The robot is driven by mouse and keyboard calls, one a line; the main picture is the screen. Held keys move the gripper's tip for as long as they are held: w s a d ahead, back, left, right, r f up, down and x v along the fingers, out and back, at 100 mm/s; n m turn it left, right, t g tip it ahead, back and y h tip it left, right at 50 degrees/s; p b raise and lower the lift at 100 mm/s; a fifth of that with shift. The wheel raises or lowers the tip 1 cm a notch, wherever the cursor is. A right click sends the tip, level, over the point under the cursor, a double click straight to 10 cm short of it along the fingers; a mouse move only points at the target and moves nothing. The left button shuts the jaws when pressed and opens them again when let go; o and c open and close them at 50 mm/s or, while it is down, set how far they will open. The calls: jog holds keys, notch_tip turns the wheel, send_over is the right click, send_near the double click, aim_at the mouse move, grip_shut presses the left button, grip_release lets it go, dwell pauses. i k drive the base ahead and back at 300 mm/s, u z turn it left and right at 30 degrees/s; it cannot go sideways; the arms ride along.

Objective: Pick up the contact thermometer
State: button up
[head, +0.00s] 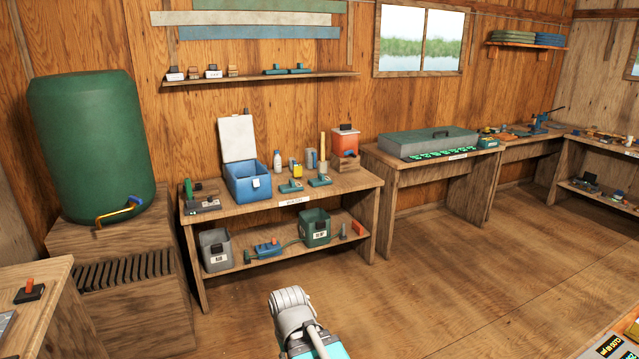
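I cannot make out for sure which item is the contact thermometer. On the workbench under the wall shelf lie small teal devices (291,187), and a second one (320,181) lies just to their right. Either could be a hand-held instrument, but they are too small to tell. Part of my arm, white and cyan, rises at the bottom centre, well in front of the bench and apart from it. My gripper's fingers do not show.
The workbench (345,187) also holds a blue open box (247,184), bottles and an orange-red container (345,141). Bins stand on its lower shelf. A green barrel (92,145) stands at left. The wooden floor (440,270) is clear.

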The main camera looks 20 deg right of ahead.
aim_at(297, 169)
jog(key=z, duration=0.45)
jog(key=i, duration=1.2)
jog(key=z, duration=0.85)
jog(key=i, duration=1.95)
jog(key=u, duration=0.55)
jog(key=i, duration=0.9)
jog(key=u, duration=0.5)
jog(key=i, duration=0.45)
jog(key=u, duration=0.1)
jog(key=k, duration=0.15)
jog(key=u, duration=0.15)
